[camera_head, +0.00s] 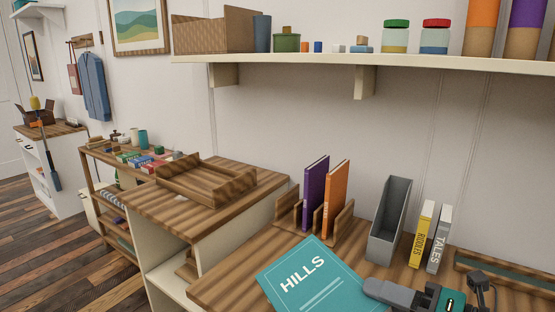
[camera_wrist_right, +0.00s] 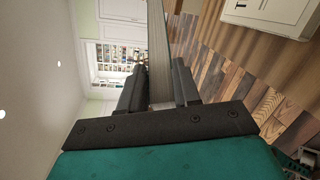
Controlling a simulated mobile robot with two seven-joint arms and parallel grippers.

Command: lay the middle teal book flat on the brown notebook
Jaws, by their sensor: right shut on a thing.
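A teal book (camera_head: 325,285) with HILLS on its cover is tilted, cover facing up, at the front of the wooden desk. My right gripper (camera_head: 374,289) is shut on its right edge. In the right wrist view a thin slab, seen edge-on and taken to be the teal book (camera_wrist_right: 158,50), stands between the two dark fingers (camera_wrist_right: 158,92). I cannot tell if the book touches the desk. The brown notebook is not to be made out; the teal book may hide it. My left gripper is not in view.
A wooden rack holds a purple book (camera_head: 315,192) and an orange book (camera_head: 335,198). A grey file holder (camera_head: 390,220), a yellow book (camera_head: 420,235) and a grey book (camera_head: 439,238) stand to the right. A shelf (camera_head: 370,64) runs above. A wooden tray (camera_head: 205,183) lies left.

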